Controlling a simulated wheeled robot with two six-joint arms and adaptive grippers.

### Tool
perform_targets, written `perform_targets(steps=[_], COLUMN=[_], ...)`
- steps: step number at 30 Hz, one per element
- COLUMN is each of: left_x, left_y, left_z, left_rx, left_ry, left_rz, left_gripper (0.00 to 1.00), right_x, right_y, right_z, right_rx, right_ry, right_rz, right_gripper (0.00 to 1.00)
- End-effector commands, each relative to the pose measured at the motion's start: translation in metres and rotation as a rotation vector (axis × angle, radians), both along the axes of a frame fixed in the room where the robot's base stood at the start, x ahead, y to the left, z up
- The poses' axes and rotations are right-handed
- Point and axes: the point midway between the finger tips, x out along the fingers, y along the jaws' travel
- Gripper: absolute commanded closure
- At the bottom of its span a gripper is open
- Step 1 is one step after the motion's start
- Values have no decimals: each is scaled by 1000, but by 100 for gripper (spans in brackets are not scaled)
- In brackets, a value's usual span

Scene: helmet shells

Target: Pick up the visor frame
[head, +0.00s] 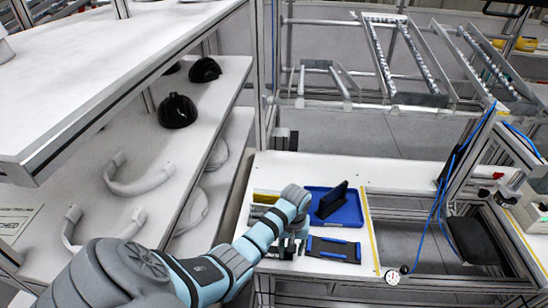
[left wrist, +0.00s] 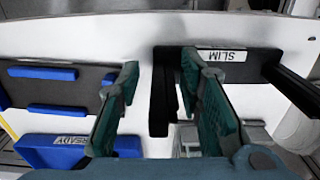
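My left gripper (head: 290,240) is over the white workbench, left of a blue tray. In the left wrist view it (left wrist: 160,65) is open, its two teal fingers apart. A narrow black piece (left wrist: 160,100) lies between and below the fingers, nearer the right one; I cannot tell for sure that it is the visor frame, or whether a finger touches it. It adjoins a black plate labelled SLIM (left wrist: 250,65), partly hidden by the right finger. A dark panel (head: 333,198) stands tilted in the blue tray (head: 352,213). My right gripper is not in view.
A black plate with blue bars (head: 335,249) lies on the bench (head: 400,172) in front of the tray. Shelves at left hold black helmet shells (head: 177,111) and pale curved bands (head: 138,178). A metal rack (head: 400,60) stands behind the bench.

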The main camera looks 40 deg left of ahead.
Motion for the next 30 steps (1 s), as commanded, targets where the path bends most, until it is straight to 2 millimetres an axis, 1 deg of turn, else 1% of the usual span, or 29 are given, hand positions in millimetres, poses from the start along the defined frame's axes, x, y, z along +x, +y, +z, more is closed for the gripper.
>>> perform_targets(steps=[1,4,5,9,11,20,23,26,30], left_x=[0,0,0,1,1,1,1,2,3], left_y=[1,1,1,0,0,0,-1,-1,-4], left_z=[-2,1,1,2,2,2,5,13,30], left_rx=[0,0,0,0,0,0,0,0,-1], left_ry=[-1,-2,-1,-1,-1,-1,-2,-3,-2], left_rz=[1,1,1,0,0,-1,-1,-3,-8], left_gripper=[67,67,68,91,100,100,100,100,100], right_x=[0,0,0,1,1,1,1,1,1], right_y=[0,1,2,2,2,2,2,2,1], right_z=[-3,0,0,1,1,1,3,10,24], right_rx=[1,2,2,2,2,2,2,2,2], right_ry=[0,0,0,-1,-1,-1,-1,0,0], right_rz=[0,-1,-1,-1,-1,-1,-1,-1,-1], right_gripper=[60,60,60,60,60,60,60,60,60])
